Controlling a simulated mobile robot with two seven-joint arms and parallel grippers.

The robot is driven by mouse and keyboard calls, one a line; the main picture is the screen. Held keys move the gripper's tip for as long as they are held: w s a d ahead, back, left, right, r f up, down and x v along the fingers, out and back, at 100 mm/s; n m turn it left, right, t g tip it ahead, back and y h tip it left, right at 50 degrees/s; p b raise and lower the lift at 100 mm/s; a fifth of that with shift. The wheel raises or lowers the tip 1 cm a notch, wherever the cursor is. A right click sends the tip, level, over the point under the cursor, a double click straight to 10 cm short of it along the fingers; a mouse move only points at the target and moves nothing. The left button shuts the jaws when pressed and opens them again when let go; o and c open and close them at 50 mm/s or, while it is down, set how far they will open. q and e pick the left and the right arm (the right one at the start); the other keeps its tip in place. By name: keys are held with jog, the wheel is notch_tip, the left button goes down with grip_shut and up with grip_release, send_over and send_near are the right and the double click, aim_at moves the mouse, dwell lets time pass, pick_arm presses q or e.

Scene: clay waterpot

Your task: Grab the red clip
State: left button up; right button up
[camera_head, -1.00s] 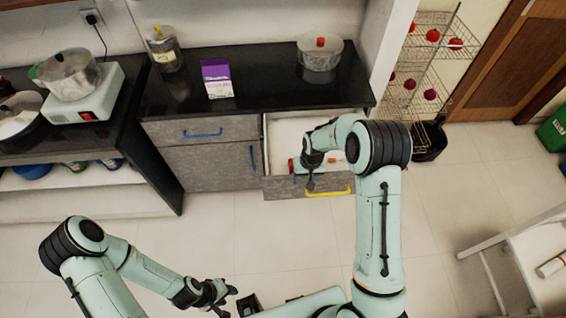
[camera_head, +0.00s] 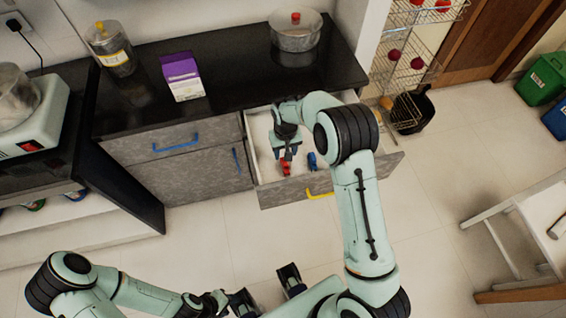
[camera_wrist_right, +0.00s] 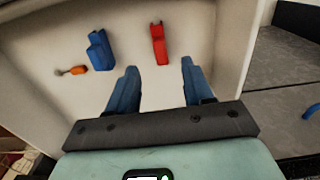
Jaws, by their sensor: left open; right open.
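The red clip (camera_wrist_right: 158,42) lies on the white floor of the open drawer (camera_head: 262,150). In the right wrist view it is ahead of my right gripper (camera_wrist_right: 155,75), roughly between the lines of its two fingers and apart from them. That gripper is open and empty. In the head view the clip (camera_head: 286,168) shows just below the right gripper (camera_head: 287,156), which reaches down into the drawer. My left gripper (camera_head: 263,287) is open and empty at the bottom of the head view, away from the drawer.
A blue clip (camera_wrist_right: 99,50) and a small orange object (camera_wrist_right: 78,70) lie left of the red clip in the right wrist view. The drawer walls surround them. A purple box (camera_head: 181,77), a jar (camera_head: 110,48) and a pot (camera_head: 296,32) stand on the counter above.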

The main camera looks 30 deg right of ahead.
aim_at(285, 164)
jog(key=f, duration=1)
jog(key=shift+w+d, duration=0.1)
jog(key=shift+w, duration=0.15)
grip_shut()
